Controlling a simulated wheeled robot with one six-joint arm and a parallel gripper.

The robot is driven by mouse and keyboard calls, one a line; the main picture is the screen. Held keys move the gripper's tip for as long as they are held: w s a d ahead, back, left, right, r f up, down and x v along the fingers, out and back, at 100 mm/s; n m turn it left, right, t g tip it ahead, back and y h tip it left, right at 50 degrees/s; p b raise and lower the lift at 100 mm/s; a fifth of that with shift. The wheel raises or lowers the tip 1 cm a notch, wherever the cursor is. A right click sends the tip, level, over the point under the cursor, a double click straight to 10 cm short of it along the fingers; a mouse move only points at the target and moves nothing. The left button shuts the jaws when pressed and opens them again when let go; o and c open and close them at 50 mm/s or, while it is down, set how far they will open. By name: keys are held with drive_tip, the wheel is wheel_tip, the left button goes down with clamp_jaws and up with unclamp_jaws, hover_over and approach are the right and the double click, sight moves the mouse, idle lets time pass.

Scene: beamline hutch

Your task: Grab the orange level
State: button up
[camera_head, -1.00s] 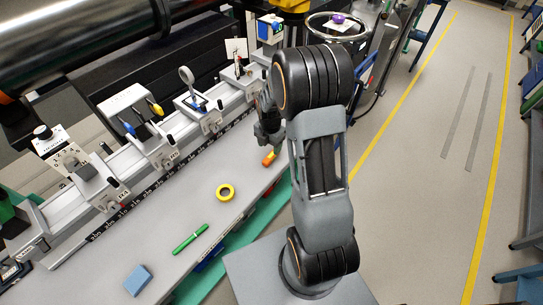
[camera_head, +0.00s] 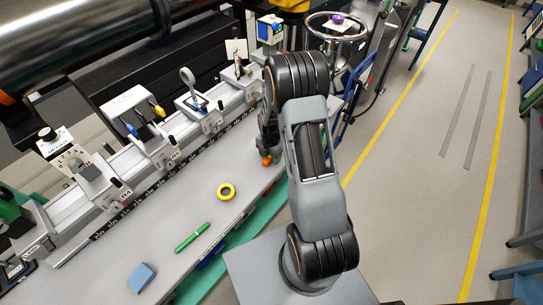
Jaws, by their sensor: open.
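The orange level (camera_head: 266,160) lies on the grey bench top, near its right edge. Only a small orange end of it shows; my gripper and arm hide the rest. My gripper (camera_head: 267,150) is low over the bench, pointing down right at the level. It is open. I cannot tell whether its fingers are around the level or just above it.
A rail (camera_head: 150,180) with several optic mounts runs along the left. The floor (camera_head: 420,150) at right is clear.

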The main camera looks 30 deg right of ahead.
drive_tip(key=shift+c, duration=0.3)
drive_tip(key=c, duration=1)
drive_tip(key=shift+o, duration=0.2)
drive_tip(key=shift+r, duration=0.15)
